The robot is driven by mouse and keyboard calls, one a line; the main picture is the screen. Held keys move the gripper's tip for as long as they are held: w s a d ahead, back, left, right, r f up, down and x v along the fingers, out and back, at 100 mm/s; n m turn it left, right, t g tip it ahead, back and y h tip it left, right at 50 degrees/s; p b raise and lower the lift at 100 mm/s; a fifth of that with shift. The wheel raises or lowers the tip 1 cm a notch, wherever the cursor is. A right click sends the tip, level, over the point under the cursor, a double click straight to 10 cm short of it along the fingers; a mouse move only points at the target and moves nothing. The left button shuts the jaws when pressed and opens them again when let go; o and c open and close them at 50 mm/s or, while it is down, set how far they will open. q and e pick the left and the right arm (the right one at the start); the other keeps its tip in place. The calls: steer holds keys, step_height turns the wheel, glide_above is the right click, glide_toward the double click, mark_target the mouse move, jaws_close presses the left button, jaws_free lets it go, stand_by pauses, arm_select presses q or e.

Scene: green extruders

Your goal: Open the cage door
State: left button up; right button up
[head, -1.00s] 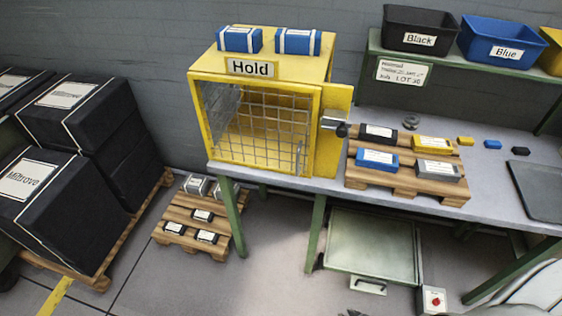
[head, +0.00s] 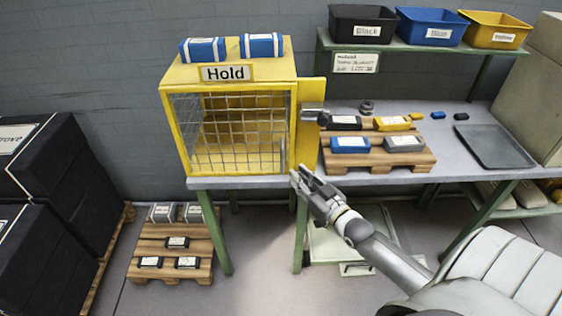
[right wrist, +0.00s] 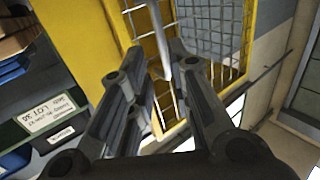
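The yellow cage (head: 228,79) labelled "Hold" stands on the left end of the workbench. Its mesh door (head: 232,135) fills the front and looks shut. A yellow side panel (head: 309,130) with a grey latch (head: 314,115) is at its right. My right gripper (head: 299,176) is just in front of the cage's lower right corner. In the right wrist view its fingers (right wrist: 152,65) are spread apart. A pale vertical bar (right wrist: 160,38) shows between and beyond the fingertips, in front of the yellow frame and mesh; contact is not visible. My left gripper is not in view.
Blue boxes (head: 262,46) lie on top of the cage. A small pallet (head: 425,158) with several coloured blocks stands right of it on the bench. Black, blue and yellow bins sit on the shelf (head: 395,48) behind. Dark covered stacks (head: 60,165) stand at the left.

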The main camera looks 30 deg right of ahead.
mark_target(283, 162)
steer(key=w, duration=0.8)
steer(key=shift+w+a+p, duration=0.3)
steer(key=shift+w, duration=0.1)
jaws_close()
